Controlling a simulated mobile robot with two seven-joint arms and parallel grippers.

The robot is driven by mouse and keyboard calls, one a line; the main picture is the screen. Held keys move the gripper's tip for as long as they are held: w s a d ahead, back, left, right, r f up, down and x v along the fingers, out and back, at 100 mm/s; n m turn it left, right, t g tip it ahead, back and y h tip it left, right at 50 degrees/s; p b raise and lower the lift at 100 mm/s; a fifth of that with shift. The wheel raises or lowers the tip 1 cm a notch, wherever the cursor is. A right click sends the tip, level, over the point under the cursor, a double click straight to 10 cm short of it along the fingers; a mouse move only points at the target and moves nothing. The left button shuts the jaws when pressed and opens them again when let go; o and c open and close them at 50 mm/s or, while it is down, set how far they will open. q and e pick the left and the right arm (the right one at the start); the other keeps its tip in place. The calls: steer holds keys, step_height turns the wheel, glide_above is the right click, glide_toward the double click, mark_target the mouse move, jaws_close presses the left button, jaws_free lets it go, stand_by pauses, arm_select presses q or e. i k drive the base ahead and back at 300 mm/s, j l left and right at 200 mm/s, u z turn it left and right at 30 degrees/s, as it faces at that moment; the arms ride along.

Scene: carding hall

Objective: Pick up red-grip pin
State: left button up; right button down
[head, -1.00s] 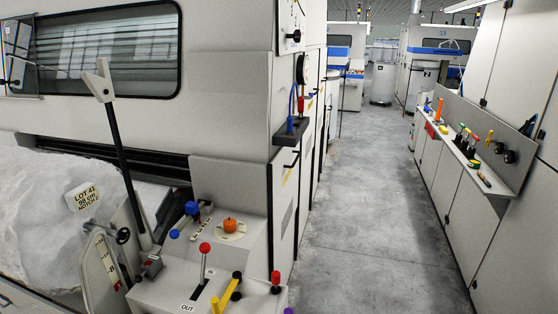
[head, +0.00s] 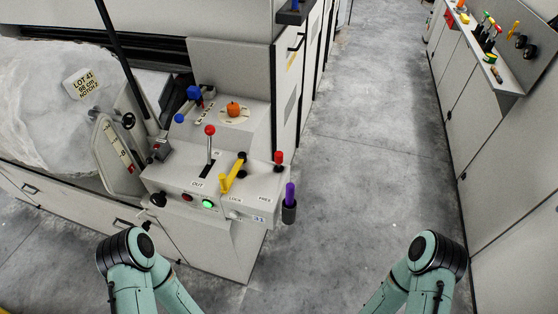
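A pin with a red grip (head: 279,157) stands upright in a dark base at the right rear of the grey control console (head: 180,172). A purple-grip pin (head: 290,194) sits in a black holder on the console's right side. A lever with a red ball (head: 210,131) stands in a slot, and a yellow handle (head: 232,175) lies between it and the red-grip pin. Parts of both my arms show at the bottom edge, well below the console. Neither of my grippers is in the picture.
An orange knob (head: 233,109) and blue knobs (head: 193,92) sit on the console's raised back. White fibre (head: 45,115) lies at the left. The grey floor aisle (head: 360,130) is clear. A tool shelf (head: 500,65) lines the right wall.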

mark_target(278, 155)
steer(key=i+l+u, duration=0.15)
steer(key=l, duration=0.2)
steer(key=i+l+u, duration=0.1)
steer(key=l, duration=0.3)
steer(key=i+l+u, duration=0.15)
steer(key=l, duration=0.25)
steer(key=i+l+u, duration=0.15)
steer(key=l, duration=0.25)
steer(key=i+l+u, duration=0.1)
steer(key=l, duration=0.3)
